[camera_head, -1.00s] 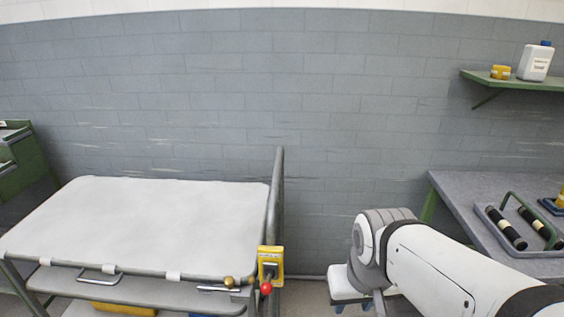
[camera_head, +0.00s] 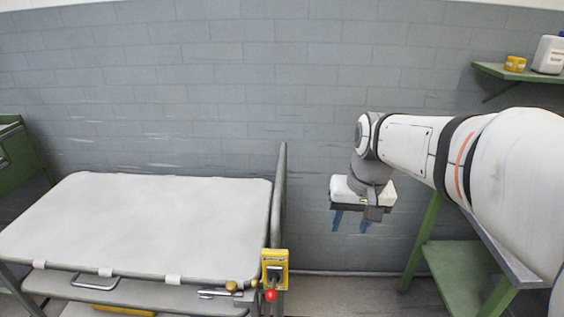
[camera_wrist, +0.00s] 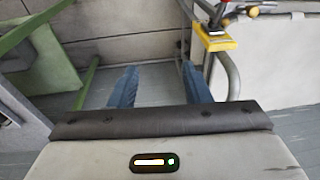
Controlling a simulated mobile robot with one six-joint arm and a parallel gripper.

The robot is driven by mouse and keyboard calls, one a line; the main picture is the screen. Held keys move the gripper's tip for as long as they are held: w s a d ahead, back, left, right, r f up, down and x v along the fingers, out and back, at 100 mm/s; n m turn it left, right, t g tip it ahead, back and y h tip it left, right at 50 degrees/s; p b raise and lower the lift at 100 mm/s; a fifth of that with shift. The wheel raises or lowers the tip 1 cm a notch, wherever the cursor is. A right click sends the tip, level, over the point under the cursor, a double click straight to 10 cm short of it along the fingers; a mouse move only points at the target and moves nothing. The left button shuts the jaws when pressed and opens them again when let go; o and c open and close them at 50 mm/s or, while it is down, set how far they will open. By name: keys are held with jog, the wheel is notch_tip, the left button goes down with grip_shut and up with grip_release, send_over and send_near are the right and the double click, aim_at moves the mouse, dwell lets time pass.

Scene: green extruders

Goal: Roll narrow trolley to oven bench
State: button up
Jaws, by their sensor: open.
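A trolley (camera_head: 140,215) with a white top and grey tube frame stands at the left in the head view. An upright grey push handle (camera_head: 281,190) rises at its right end. A yellow box (camera_head: 274,268) with a red knob sits at its near right corner and also shows in the wrist view (camera_wrist: 215,40). My gripper (camera_head: 350,224) has blue fingers pointing down, apart and empty. It hangs right of the handle, touching nothing that I can see. I cannot tell which furniture is the oven bench.
A green-framed bench (camera_head: 462,278) stands at the right under my arm. A green wall shelf (camera_head: 515,76) holds a yellow tub (camera_head: 515,64) and a white container (camera_head: 549,55). A green cabinet (camera_head: 20,165) is at the far left. Floor shows between trolley and bench.

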jog(key=w+a+r+g, duration=0.1)
jog(key=w+a, duration=0.2)
jog(key=w, duration=0.3)
jog(key=w+a+r, duration=0.1)
jog(key=w+a, duration=0.3)
jog(key=w, duration=0.3)
jog(key=y, duration=0.1)
send_over(279, 191)
jog(key=d, duration=0.1)
notch_tip(279, 191, down, 2)
jog(key=shift+g, duration=0.4)
jog(key=f, duration=0.5)
jog(key=a+f, duration=0.1)
jog(key=f, duration=0.1)
jog(key=shift+f, duration=0.2)
grip_shut()
